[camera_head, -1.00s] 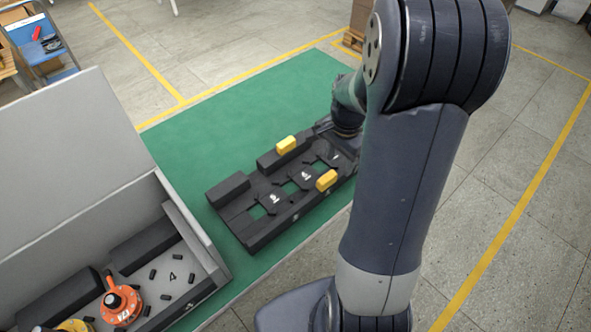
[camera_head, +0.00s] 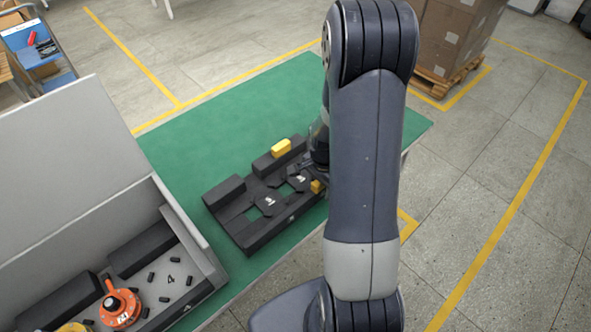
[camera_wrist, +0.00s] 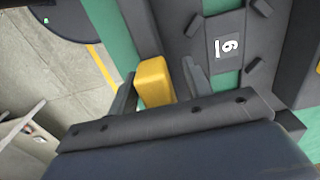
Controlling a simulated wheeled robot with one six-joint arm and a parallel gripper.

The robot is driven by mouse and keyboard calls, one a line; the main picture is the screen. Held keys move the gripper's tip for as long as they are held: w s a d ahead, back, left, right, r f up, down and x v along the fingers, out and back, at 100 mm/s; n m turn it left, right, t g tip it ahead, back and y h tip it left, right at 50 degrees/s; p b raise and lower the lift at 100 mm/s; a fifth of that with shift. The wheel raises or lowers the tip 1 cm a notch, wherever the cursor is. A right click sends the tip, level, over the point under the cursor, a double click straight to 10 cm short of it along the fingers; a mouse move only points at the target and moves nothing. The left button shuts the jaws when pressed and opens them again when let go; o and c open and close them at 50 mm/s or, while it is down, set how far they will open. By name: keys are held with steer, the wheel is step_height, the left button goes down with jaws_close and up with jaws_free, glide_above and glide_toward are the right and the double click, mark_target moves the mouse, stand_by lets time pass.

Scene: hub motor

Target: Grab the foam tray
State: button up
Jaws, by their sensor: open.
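The black foam tray (camera_head: 238,213) lies on the green table top, with raised blocks and numbered recesses. A yellow block (camera_head: 281,147) sits on its far edge. Another yellow block (camera_head: 317,187) is on its near edge, partly hidden by my arm. In the wrist view, my gripper (camera_wrist: 158,80) is open, with one finger on each side of the near yellow block (camera_wrist: 155,82). I cannot tell whether the fingers touch it. The tray also shows in the wrist view (camera_wrist: 270,62), with a recess marked with a number. My arm hides the tray's right end in the head view.
The green table (camera_head: 215,115) is bare behind the tray. A grey open box (camera_head: 205,262) at the left holds black foam, small black pegs and an orange part (camera_head: 120,308). A carton stack (camera_head: 452,38) stands on a pallet beyond the table.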

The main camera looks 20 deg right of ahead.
steer(key=shift+f, duration=0.3)
jaws_close()
stand_by(0.4)
